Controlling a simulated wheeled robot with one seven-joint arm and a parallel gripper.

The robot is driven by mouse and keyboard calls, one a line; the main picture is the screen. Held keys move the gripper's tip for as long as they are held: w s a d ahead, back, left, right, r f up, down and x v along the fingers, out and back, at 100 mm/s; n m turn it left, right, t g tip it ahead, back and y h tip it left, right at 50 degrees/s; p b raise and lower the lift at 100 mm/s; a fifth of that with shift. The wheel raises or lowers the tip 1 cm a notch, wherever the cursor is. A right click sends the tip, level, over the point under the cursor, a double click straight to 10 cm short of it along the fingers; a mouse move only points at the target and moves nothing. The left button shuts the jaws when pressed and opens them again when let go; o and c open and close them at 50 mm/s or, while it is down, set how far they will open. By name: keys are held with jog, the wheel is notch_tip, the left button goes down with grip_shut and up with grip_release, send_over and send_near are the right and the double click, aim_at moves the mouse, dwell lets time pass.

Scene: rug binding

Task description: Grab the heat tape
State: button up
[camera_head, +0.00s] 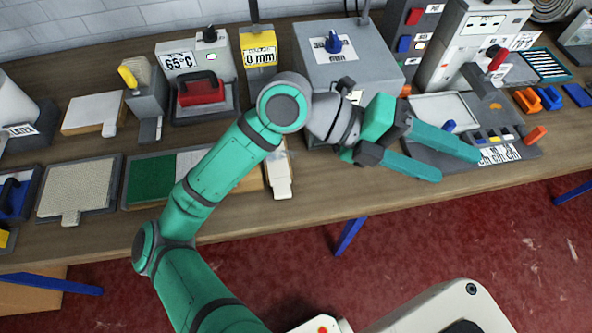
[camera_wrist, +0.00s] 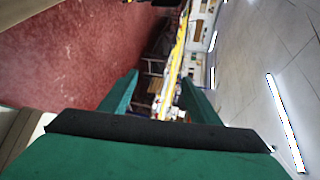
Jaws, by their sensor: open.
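My gripper (camera_head: 456,165) has two long teal fingers. They are spread apart with nothing between them, above the bench's front edge, and point to the right in the head view. In the wrist view my gripper (camera_wrist: 161,77) is also open, with a distant part of the room between the fingers. I cannot tell for sure which thing is the heat tape. A pale coiled roll (camera_head: 551,8) is cut off by the top right edge of the head view. No tape shows clearly in the wrist view.
The wooden bench (camera_head: 90,242) is crowded. A grey box with a blue knob (camera_head: 333,45) stands behind my arm. Orange and blue clips (camera_head: 551,98) lie right. Red floor (camera_head: 420,235) is open in front.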

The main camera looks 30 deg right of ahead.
jog(key=w+a+f+n+t+y, duration=0.25)
jog(key=w+f+t+y, duration=0.2)
jog(key=f, duration=0.35)
jog(key=n+t+y, duration=0.3)
jog(key=t+y, duration=0.3)
jog(key=y, duration=0.1)
send_near(282, 189)
jog(key=shift+s+a+f+g, duration=0.1)
jog(key=shift+f+g, duration=0.15)
jog(key=shift+f, duration=1.4)
jog(key=f, duration=0.5)
jog(key=shift+w, duration=0.2)
jog(key=shift+r, duration=0.1)
jog(key=c, duration=1.1)
